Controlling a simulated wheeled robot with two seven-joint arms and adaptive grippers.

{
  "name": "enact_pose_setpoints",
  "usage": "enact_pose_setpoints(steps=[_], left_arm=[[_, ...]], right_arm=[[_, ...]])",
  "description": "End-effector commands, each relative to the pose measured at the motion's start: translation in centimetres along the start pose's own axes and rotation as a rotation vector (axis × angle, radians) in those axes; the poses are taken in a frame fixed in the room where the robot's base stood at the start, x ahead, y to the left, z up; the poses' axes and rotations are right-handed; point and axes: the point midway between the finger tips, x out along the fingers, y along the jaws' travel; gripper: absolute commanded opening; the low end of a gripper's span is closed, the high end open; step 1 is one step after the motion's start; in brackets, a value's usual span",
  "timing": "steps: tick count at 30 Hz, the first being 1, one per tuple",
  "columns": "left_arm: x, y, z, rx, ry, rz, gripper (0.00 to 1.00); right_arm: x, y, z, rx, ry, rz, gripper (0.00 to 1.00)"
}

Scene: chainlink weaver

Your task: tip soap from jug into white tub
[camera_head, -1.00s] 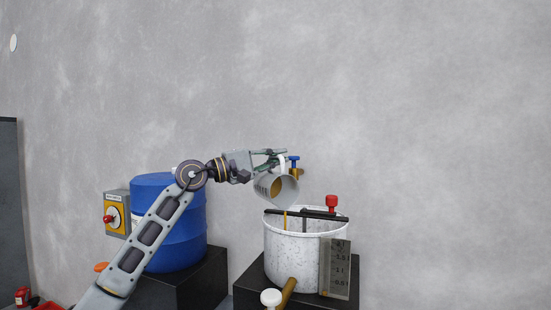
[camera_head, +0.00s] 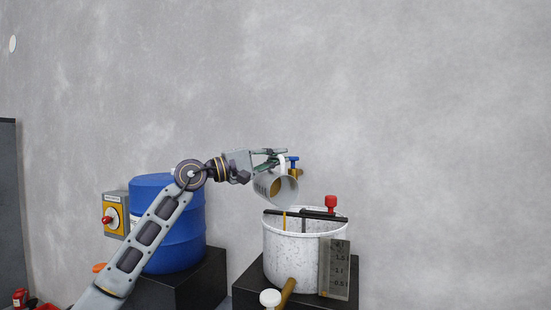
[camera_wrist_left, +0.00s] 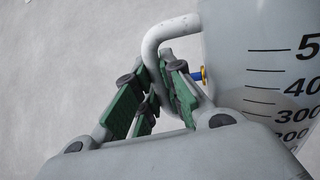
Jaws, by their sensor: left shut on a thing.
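The jug (camera_head: 267,187) is grey-white with a scale on its side and a white handle. It is tilted, mouth down to the right, over the left part of the white tub (camera_head: 288,243). Amber soap (camera_head: 276,188) shows inside its mouth, and a thin amber stream (camera_head: 284,220) falls into the tub. My left gripper (camera_head: 275,158) is shut on the jug's handle. In the left wrist view the green-padded fingers (camera_wrist_left: 150,98) are at the white handle (camera_wrist_left: 168,35), with the jug's scale (camera_wrist_left: 270,75) at right. The soap level inside the tub is hidden. My right gripper is not in view.
A dark bar with a red knob (camera_head: 331,202) crosses the tub's top. A grey scale plate (camera_head: 336,268) stands at its front. A blue drum (camera_head: 180,225) stands at left on a black block (camera_head: 196,283).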

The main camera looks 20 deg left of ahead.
Motion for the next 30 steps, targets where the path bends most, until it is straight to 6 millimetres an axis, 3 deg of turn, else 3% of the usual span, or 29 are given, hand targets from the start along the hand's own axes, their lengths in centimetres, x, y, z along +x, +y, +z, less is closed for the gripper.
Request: enact_pose_setpoints(steps=[8, 30], left_arm=[[0.0, 0.1, 0.0, 0.001, 0.0, 0.002, 0.0], [0.0, 0.3, 0.5, 0.034, -0.006, 0.002, 0.0]], right_arm=[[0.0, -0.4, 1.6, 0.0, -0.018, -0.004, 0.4], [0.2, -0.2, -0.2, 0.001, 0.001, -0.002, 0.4]])
